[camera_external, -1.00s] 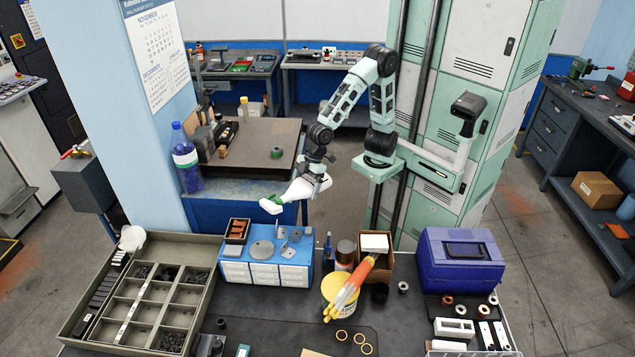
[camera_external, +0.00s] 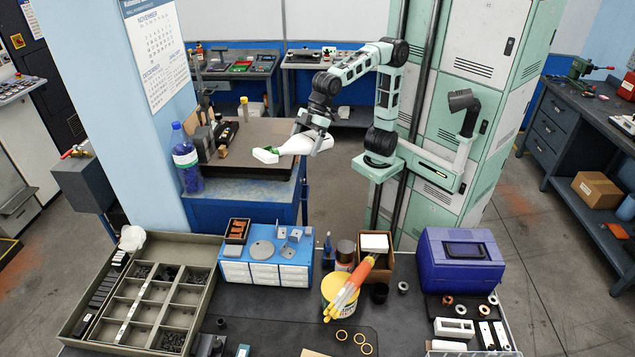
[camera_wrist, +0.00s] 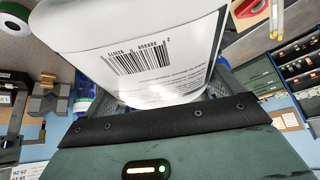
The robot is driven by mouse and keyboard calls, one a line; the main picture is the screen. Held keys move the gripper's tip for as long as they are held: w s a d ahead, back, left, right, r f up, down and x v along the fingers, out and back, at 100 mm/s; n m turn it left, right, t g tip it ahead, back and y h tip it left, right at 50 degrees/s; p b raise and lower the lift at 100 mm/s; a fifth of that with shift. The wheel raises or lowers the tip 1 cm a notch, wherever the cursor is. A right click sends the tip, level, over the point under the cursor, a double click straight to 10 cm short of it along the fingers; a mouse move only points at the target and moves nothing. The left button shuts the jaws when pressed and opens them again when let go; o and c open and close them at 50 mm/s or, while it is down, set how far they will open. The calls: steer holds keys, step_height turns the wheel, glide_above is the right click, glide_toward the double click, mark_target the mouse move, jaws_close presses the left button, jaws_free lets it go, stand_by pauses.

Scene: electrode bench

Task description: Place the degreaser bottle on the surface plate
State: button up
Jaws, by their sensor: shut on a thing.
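The degreaser bottle (camera_external: 294,146) is white with a green-and-white spray head. My gripper (camera_external: 318,135) is shut on it and holds it tilted close to horizontal, with the spray head pointing left. The surface plate (camera_external: 262,130) is a dark slab on a blue stand. In the external view the bottle overlaps the plate's right part; whether it touches the plate cannot be told. In the wrist view the bottle's white body with a barcode label (camera_wrist: 150,60) fills the middle, and the fingertips are mostly hidden behind it.
A blue-capped bottle (camera_external: 186,160) stands at the plate's left end, beside wooden and dark blocks (camera_external: 203,140). The front bench holds a divided tray (camera_external: 125,318), a blue drawer unit (camera_external: 266,273), a yellow tub (camera_external: 337,292) and a blue case (camera_external: 460,262). The plate's middle looks clear.

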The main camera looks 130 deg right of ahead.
steer(key=shift+t, duration=0.4)
step_height(320, 180, up, 7)
steer(key=shift+r, duration=0.15)
steer(key=w+d+f+m+t+h+b, duration=0.1)
steer(key=w+d+m+h+b, duration=0.1)
steer(key=d, duration=0.6)
steer(key=w+d+f+m+t+h+b, duration=0.1)
steer(key=d+m+t+h+b, duration=0.15)
steer(key=d, duration=0.55)
steer(key=s+d+r+m+t+h+b, duration=0.1)
steer(key=s+d+m+h+b, duration=0.15)
steer(key=d, duration=0.55)
steer(key=s+d+r+m+t+h+b, duration=0.1)
steer(key=s+d+r+h, duration=0.15)
steer(key=d, duration=0.55)
steer(key=s+d+f+n+t+b, duration=0.1)
steer(key=s+n+t+b, duration=0.2)
steer(key=s, duration=0.5)
steer(key=s+d+f+t+b, duration=0.1)
steer(key=s+t+b, duration=0.35)
steer(key=s, duration=0.35)
steer(key=shift+t+y, duration=0.25)
steer(key=shift+t, duration=0.35)
steer(key=shift+a+f+b, duration=0.15)
steer(key=shift+f+b, duration=0.4)
steer(key=shift+f, duration=6.85)
